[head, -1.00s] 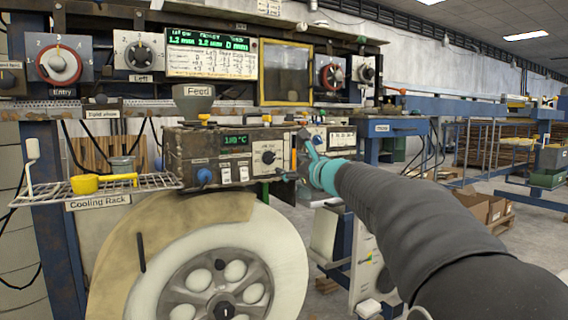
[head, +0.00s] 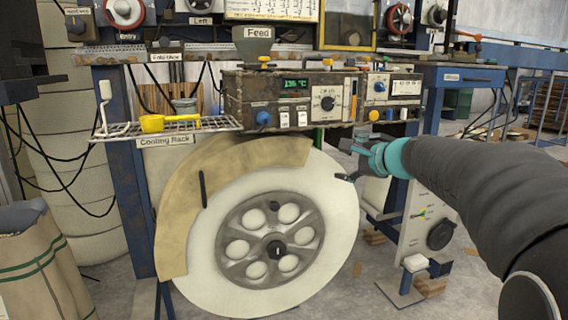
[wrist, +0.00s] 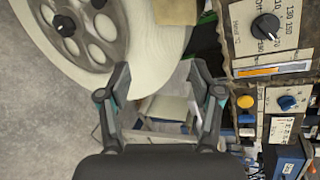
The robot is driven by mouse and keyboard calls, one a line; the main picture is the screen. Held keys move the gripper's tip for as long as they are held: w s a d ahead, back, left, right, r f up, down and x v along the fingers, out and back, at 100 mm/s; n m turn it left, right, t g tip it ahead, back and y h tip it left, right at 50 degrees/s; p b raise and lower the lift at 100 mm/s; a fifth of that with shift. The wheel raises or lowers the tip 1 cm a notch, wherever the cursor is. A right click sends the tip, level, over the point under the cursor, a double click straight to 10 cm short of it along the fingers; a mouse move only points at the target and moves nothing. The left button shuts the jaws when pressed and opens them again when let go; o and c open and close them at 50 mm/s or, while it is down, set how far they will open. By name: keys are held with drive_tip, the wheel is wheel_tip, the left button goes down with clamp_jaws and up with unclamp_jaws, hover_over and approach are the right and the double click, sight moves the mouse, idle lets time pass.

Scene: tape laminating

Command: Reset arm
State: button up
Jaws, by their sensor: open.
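My gripper (head: 345,160) is at the right of the big wheel in the head view, in front of and below the control box. In the wrist view my gripper (wrist: 160,85) has its two fingers spread wide apart with nothing between them. My arm reaches in from the right side of the head view. The large cream wheel (head: 335,220) with a tan covering on its upper left stands below the box; it also shows in the wrist view (wrist: 150,60).
The control box (head: 245,95) with a green display and knobs sits just above my gripper. The cooling rack (head: 205,124) holds a yellow scoop (head: 153,123).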

drive_tip(key=s+a+f+n+g+h, duration=0.1)
drive_tip(key=s+f+n+g, duration=0.2)
drive_tip(key=s+f+n, duration=0.55)
drive_tip(key=s+a+f+n+g+h, duration=0.2)
drive_tip(key=s+f+n+g, duration=0.3)
drive_tip(key=s, duration=0.7)
drive_tip(key=s+d+f+n+h+p, duration=0.1)
drive_tip(key=s+f+n, duration=0.1)
drive_tip(key=s, duration=0.6)
drive_tip(key=s+d+f+n+h, duration=0.1)
drive_tip(key=s+f+n+h, duration=0.1)
drive_tip(key=s, duration=0.7)
drive_tip(key=shift+f+t+p, duration=0.2)
drive_tip(key=shift+t+p, duration=0.2)
